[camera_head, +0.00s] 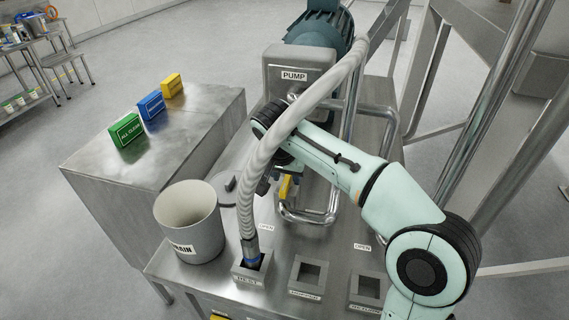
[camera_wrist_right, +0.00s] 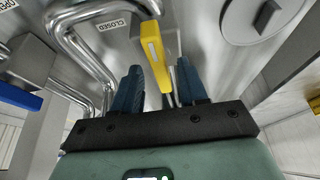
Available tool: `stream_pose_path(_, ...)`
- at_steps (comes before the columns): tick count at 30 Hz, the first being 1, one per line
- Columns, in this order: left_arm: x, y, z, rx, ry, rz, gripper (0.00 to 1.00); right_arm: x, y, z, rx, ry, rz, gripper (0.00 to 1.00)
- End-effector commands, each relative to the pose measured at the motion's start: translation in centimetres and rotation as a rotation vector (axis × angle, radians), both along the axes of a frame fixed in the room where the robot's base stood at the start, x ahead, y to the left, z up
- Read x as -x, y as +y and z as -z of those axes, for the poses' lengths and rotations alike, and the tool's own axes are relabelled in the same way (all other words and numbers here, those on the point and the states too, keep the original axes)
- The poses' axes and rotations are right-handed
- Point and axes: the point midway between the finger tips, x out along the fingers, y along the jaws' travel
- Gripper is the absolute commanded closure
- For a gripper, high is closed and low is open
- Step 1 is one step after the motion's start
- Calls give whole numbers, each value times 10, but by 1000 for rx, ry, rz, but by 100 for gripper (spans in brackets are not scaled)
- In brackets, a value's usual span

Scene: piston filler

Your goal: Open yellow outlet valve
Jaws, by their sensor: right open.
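The yellow outlet valve handle (camera_wrist_right: 153,55) is a flat yellow bar in the right wrist view, below a metal pipe and near a CLOSED label (camera_wrist_right: 112,23). In the head view a small piece of yellow handle (camera_head: 285,187) shows beneath my right arm. My right gripper (camera_wrist_right: 159,68) is open, with one dark blue finger on each side of the handle's lower end. I cannot tell whether either finger touches it. In the head view the pale hose and my arm partly hide the right gripper (camera_head: 272,183). My left gripper is not in view.
A thick pale hose (camera_head: 264,160) arches in front of my right wrist down to a square socket. The pump (camera_head: 294,76) stands behind. A grey DRAIN bucket (camera_head: 188,220) is at left. A blue handle (camera_wrist_right: 18,96) shows in the wrist view. Bent metal pipes (camera_wrist_right: 75,40) run close by.

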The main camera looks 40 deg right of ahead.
Motion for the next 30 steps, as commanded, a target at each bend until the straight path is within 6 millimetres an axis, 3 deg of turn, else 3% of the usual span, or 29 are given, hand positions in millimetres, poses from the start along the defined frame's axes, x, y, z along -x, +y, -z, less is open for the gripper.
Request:
stream_pose_path(15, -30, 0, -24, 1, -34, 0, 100, 23, 32, -100, -1, -8, -2, 57)
stream_pose_path(21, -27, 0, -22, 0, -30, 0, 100, 29, 39, -116, -1, -3, -1, 57)
stream_pose_path(30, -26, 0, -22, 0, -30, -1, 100, 30, 39, -119, -1, -1, 0, 57)
